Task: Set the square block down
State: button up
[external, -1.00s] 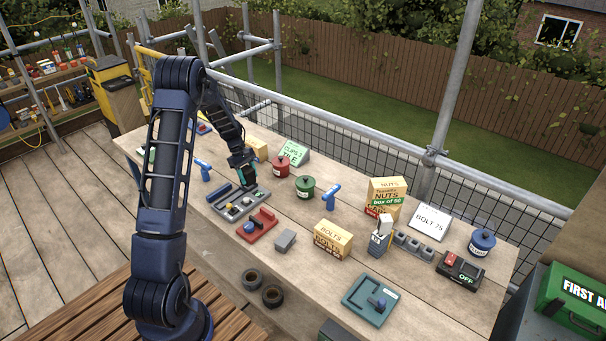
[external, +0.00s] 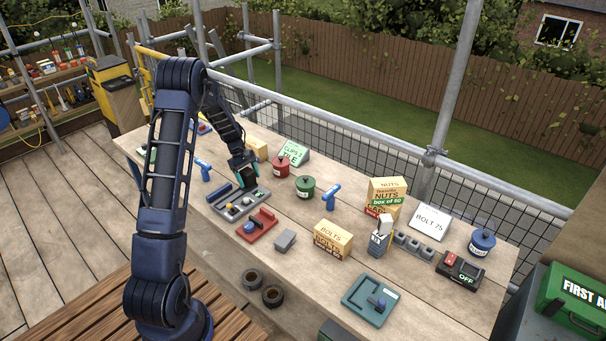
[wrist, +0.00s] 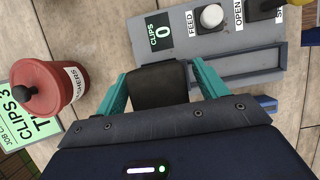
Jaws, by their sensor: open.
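My gripper (wrist: 160,90) has its teal fingers spread on either side of a dark square block (wrist: 158,86) in the wrist view. Narrow gaps show between the block and both fingers. The block lies beside the grey clip feeder (wrist: 215,45), which carries a "CLIPS 0" label. I cannot tell exactly what the block rests on. In the external view my gripper (external: 247,178) is low over the bench, at the far end of the grey feeder (external: 234,208). The block shows there as a small dark shape between the fingers.
A red lidded pot (wrist: 48,90) stands left of my gripper in the wrist view, beside a green-and-white "CLIPS" card (wrist: 25,125). In the external view a red tray (external: 257,226), a grey block (external: 285,240) and a green pot (external: 305,187) stand nearby on the bench (external: 325,280).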

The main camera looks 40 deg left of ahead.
jog(key=v, duration=1.3)
jog(key=s+d+r+m+y, duration=0.1)
jog(key=s+d+r+m, duration=0.25)
jog(key=d+r, duration=0.35)
jog(key=s+d+r+m+t+y, duration=0.1)
jog(key=s+d+r+m, duration=0.2)
jog(key=s+d+r, duration=0.45)
jog(key=s+d+r+m+y, duration=0.1)
jog(key=s+d+r+m, duration=0.3)
jog(key=d, duration=0.6)
jog(key=s+d+m+t, duration=0.1)
jog(key=s+d+m, duration=0.2)
jog(key=s+d, duration=0.3)
jog(key=s+d+r+m+t+y, duration=0.1)
jog(key=s+d+m, duration=0.3)
jog(key=s, duration=0.9)
jog(key=d+t, duration=0.1)
jog(key=d, duration=0.1)
jog(key=shift+s+d+r+t, duration=0.15)
jog(key=shift+d+r+t, duration=0.15)
jog(key=shift+d, duration=0.1)
